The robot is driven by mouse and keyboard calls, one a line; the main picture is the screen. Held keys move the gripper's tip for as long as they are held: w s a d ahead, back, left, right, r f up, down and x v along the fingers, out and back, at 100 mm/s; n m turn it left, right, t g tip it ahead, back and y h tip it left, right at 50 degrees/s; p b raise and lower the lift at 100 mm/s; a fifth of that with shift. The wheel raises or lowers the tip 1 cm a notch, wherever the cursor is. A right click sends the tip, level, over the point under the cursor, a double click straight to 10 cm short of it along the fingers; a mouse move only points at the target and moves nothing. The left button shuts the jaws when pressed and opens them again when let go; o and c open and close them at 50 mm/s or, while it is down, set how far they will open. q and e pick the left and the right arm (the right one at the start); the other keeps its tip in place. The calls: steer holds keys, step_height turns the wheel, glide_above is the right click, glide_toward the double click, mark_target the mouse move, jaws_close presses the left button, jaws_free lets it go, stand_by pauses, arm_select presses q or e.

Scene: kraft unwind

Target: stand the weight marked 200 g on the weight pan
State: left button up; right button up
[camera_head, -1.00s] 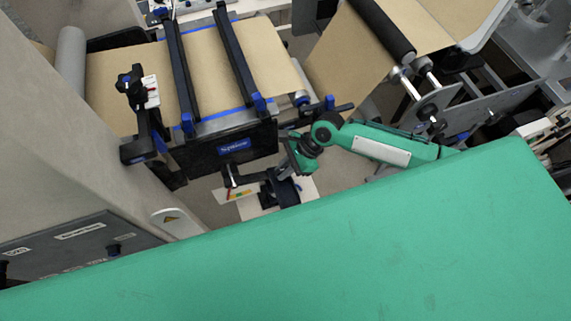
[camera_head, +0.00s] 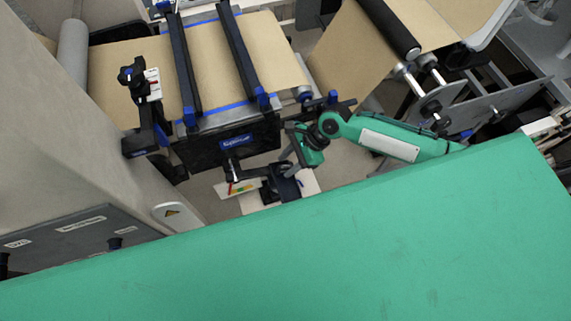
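My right arm comes in from the right, and its green and dark gripper (camera_head: 290,156) is beside the right end of the black machine bar, above a small dark assembly (camera_head: 284,185). Its fingers are small and partly lost against the dark parts, so I cannot tell whether they are open or shut or hold anything. The dark assembly is over a pale plate and may include the weight pan, but I cannot make out a pan clearly. No weight marked 200 g can be made out. My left gripper is not in view.
Brown kraft web (camera_head: 219,60) runs under two black bars. A small card with coloured bands (camera_head: 240,187) is left of the dark assembly. A grey control panel (camera_head: 75,240) stands at lower left. A large green surface covers the bottom of the view.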

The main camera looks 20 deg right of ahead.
steer(key=b+v, duration=0.2)
steer(key=v, duration=1)
steer(key=shift+b, duration=0.3)
